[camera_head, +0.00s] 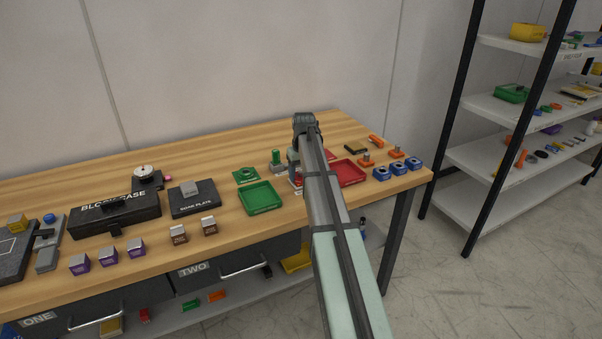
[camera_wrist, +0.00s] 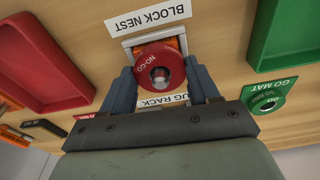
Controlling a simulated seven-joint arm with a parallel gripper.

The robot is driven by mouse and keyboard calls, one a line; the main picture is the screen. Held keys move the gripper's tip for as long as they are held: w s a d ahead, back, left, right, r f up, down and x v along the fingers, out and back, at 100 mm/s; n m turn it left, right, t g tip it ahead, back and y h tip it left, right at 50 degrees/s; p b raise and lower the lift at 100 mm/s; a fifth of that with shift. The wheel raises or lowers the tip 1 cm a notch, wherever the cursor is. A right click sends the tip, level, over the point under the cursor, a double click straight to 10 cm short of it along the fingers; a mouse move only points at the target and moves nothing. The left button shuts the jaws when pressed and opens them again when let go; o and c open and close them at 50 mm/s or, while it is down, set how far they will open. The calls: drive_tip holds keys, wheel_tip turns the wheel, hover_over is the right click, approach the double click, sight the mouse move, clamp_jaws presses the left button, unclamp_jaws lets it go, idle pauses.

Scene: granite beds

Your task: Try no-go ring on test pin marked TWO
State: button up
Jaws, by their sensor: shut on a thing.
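In the wrist view a red ring lettered NO-GO (camera_wrist: 160,72) sits between the two fingers of my gripper (camera_wrist: 161,78), which is shut on it. A round metal pin end (camera_wrist: 160,75) shows in the ring's hole. I cannot tell how deep the pin stands in the ring. No TWO marking on a pin is readable. An orange part in a pale holder (camera_wrist: 143,46) shows partly behind the ring, beside the BLOCK NEST label (camera_wrist: 138,17). In the head view my arm hides the ring and fingertips.
A green ring (camera_wrist: 268,101) lies by the GO MAT label. A green tray (camera_head: 262,197) and a red tray (camera_head: 348,173) flank my arm. A green-topped upright piece (camera_head: 276,158) stands close left of the gripper. Blue blocks (camera_head: 397,168) are at the right edge.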

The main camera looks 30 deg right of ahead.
idle(0.9)
drive_tip(key=shift+r, duration=3.45)
